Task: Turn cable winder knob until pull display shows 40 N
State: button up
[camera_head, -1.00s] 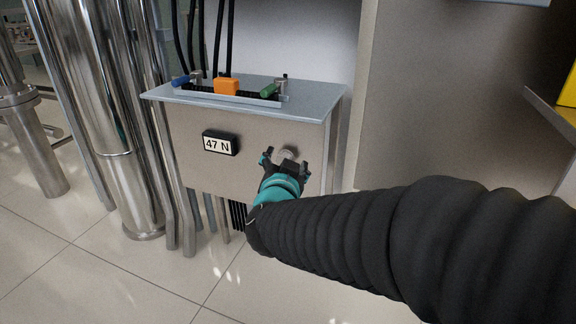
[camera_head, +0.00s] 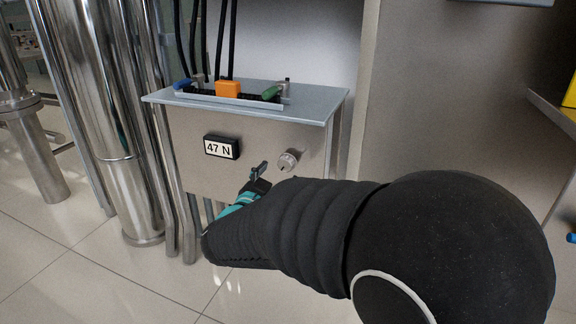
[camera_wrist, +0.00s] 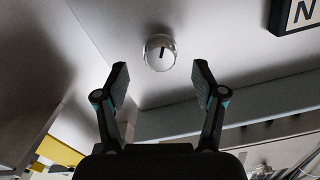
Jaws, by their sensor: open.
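The pull display (camera_head: 221,147) on the front of the grey box reads 47 N. Part of it also shows at the upper right of the wrist view (camera_wrist: 296,14). The round metal knob (camera_head: 288,160) sits on the same front panel, right of the display. In the wrist view the knob (camera_wrist: 160,52) has a dark mark on its face and lies beyond the fingertips, between their lines. My gripper (camera_head: 260,170) is left of and below the knob, apart from it. In the wrist view its two fingers (camera_wrist: 161,78) are spread with nothing between them.
The box top (camera_head: 318,100) carries a blue-handled, an orange and a green-handled part, with black cables rising behind. Steel pipes (camera_head: 110,120) stand to the left. A large grey cabinet (camera_head: 450,90) stands to the right. The tiled floor (camera_head: 90,270) at front left is clear.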

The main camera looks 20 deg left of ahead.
aim_at(284, 166)
jog(key=w, duration=0.5)
jog(key=shift+w+d, duration=0.2)
jog(key=shift+w, duration=0.1)
jog(key=shift+r, duration=0.1)
jog(key=c, duration=1.1)
